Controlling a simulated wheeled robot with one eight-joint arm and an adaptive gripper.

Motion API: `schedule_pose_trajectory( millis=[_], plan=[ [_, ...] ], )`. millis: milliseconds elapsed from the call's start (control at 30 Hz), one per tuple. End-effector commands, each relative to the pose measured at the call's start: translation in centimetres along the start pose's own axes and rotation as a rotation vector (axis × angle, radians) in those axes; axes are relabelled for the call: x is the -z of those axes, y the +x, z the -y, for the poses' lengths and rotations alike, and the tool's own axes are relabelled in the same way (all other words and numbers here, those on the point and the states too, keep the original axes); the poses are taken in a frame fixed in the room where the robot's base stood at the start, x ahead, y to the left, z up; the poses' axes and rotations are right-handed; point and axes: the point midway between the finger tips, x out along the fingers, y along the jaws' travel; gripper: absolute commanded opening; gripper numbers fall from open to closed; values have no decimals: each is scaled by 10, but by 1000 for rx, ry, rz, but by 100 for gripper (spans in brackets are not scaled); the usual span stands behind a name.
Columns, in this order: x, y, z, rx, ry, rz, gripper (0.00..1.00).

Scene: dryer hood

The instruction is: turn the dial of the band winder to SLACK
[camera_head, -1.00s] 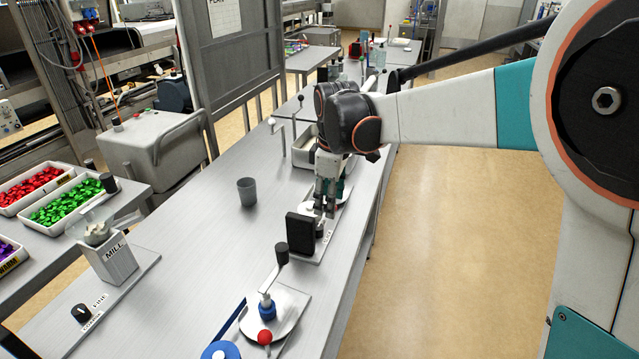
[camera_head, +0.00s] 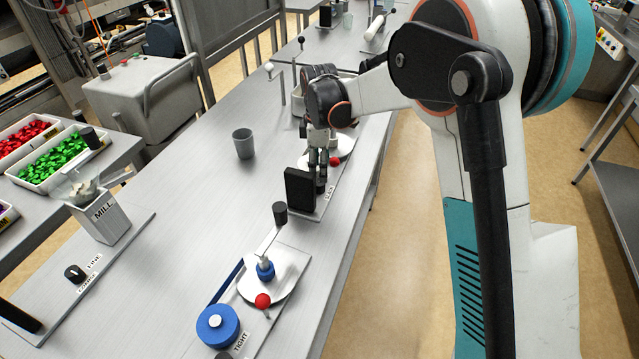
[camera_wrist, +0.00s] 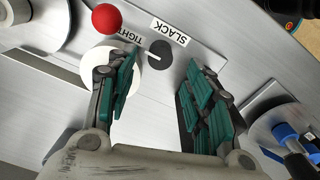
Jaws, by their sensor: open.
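My gripper (camera_wrist: 158,75) is open, its two green-padded fingers apart. In the wrist view a round dark dial (camera_wrist: 160,53) with a white pointer line lies just beyond the gap between the fingertips. The pointer aims left, toward the TIGHT label (camera_wrist: 130,36) side. The SLACK label (camera_wrist: 170,32) is above and right of the dial. A red ball (camera_wrist: 106,18) and a white disc lie to the left.
A black upright block (camera_head: 300,190) stands close to my gripper. Nearer are a crank with a white disc (camera_head: 283,283), a blue spool (camera_head: 217,325) and another TIGHT label. A grey cup (camera_head: 243,143) and the mill (camera_head: 105,215) stand left.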

Motion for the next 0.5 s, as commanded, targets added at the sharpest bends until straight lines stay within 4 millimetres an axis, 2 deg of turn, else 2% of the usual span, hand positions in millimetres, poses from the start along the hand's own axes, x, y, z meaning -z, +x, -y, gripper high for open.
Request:
schedule_pose_trajectory(
  millis=[33,200,333,500],
  plan=[
    [0,13,0,0,0,0,47],
    [0,39,0,0,0,0,47],
    [0,52,0,0,1,0,47],
    [0,58,0,0,1,0,47]
  ],
)
